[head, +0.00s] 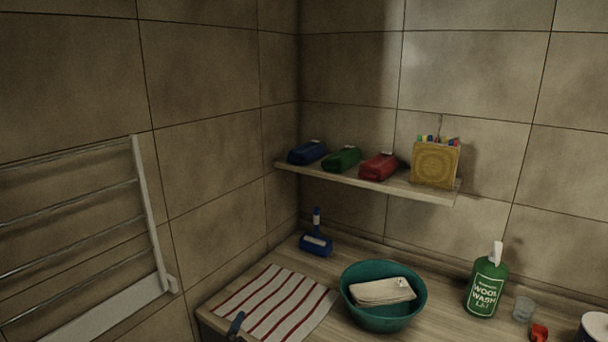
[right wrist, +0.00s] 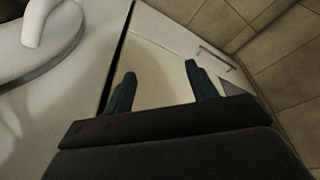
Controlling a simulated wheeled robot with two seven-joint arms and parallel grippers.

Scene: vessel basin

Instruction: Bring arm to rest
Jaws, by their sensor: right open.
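My right gripper (right wrist: 158,75) shows in the right wrist view. Its two dark blue-green fingers are spread apart with nothing between them, over a pale cabinet front (right wrist: 155,65). The right gripper does not show in the head view. In the head view a small dark blue piece (head: 236,325), like a fingertip, shows at the counter's front edge by the striped cloth. I cannot tell for certain whether it belongs to my left gripper; no other part of that gripper shows.
The counter (head: 345,250) holds a striped cloth (head: 270,302), a teal basin (head: 385,320) with a folded cloth (head: 382,291), a blue brush-like tool (head: 316,243), a green wool wash bottle (head: 486,288) and a clear cup (head: 523,308). A shelf (head: 435,192) hangs above. A towel rail (head: 150,215) is left.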

